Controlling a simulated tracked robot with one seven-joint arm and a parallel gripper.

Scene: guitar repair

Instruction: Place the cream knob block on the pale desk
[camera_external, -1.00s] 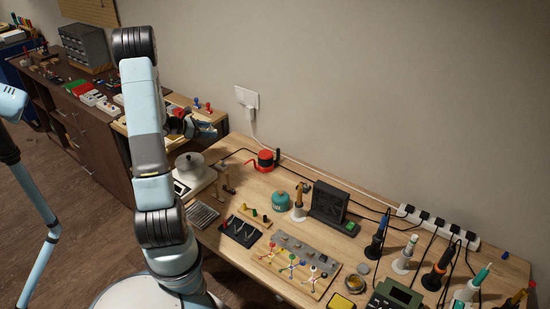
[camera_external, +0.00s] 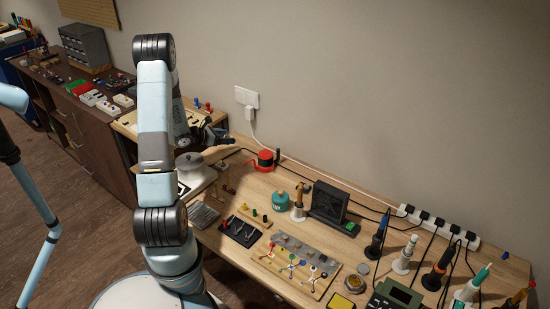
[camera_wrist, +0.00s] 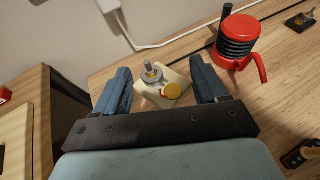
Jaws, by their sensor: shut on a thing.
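The cream knob block (camera_wrist: 163,91) sits between the fingers of my gripper (camera_wrist: 161,84) in the wrist view. It has a metal knob post on top and a yellow disc on its face. My gripper is shut on it. In the external view my gripper (camera_external: 222,143) hangs over the far left end of the pale desk (camera_external: 232,178); the block is not clearly seen there. The wood top of the desk shows behind and to the right of the block in the wrist view. I cannot tell the height of the block above the desk.
A red coiled item (camera_wrist: 236,42) stands on the desk to the right of my gripper. A white round pot on a base (camera_external: 190,168) stands near the desk's left edge. A white cable (camera_wrist: 185,35) runs along the wall. Tools and stands crowd the desk's right.

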